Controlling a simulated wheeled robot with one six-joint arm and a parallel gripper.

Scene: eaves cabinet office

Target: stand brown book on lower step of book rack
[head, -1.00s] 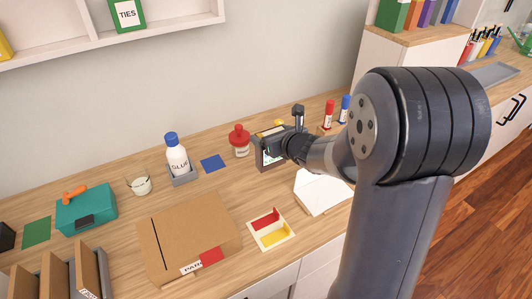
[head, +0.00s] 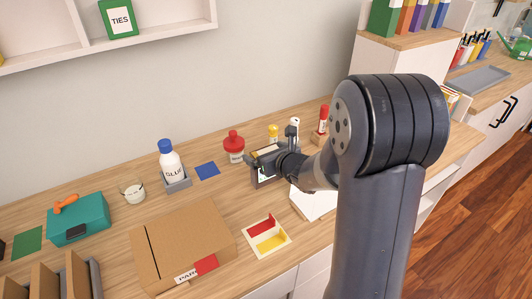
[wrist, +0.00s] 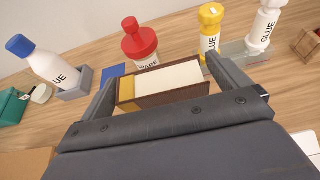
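A brown book (wrist: 126,92) with cream pages and a yellow patch at its left end lies between the two fingers of my gripper (wrist: 160,76) in the wrist view. The fingers close on its two ends, and I see no clear gap. In the head view my gripper (head: 270,164) is above the rear of the wooden desk, in front of the red-capped bottle, and the book (head: 262,153) shows partly behind it. I cannot make out a stepped book rack for certain; my arm hides part of the right side.
A blue-capped glue bottle (head: 170,162), red-capped bottle (head: 234,148) and yellow bottle (wrist: 210,30) stand along the back. Brown upright boards (head: 76,275) stand bottom left.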

